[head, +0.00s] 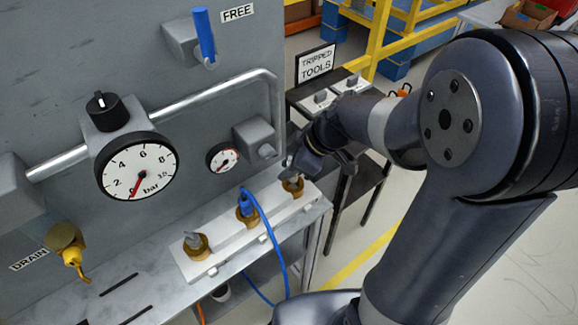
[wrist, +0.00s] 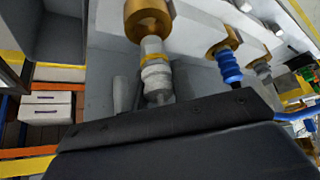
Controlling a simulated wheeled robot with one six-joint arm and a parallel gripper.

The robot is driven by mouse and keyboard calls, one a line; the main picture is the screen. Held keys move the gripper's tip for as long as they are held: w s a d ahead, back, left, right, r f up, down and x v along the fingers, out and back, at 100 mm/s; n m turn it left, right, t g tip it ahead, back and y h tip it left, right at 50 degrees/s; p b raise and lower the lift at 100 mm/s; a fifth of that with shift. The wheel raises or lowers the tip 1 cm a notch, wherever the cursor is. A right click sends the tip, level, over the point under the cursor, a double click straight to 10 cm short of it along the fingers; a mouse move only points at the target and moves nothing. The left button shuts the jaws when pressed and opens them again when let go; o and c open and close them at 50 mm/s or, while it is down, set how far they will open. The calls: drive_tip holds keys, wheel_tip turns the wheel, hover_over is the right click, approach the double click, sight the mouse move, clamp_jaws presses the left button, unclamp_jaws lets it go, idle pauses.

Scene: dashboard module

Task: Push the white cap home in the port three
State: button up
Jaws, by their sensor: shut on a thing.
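The white cap (wrist: 156,76) shows in the wrist view as a ribbed, pale body in line with a brass port (wrist: 148,18). A yellowish ring lies between them; I cannot tell how deep the cap sits. My gripper (head: 291,167) is shut on the cap, at the right end of the white port block (head: 222,238). In the head view the brass port there (head: 293,186) shows just under my fingers, and the cap is mostly hidden. In the wrist view my gripper's dark body covers the cap's lower end. No port number is legible.
A blue plug (head: 246,206) with a hose fills the middle port, and a grey piece (head: 194,239) stands in the left one. The grey panel with gauge (head: 137,171) and pipe rises behind. A dark tool stand (head: 345,150) is close on the right.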

drive_tip(key=shift+r+p, duration=0.65)
drive_tip(key=shift+r, duration=0.65)
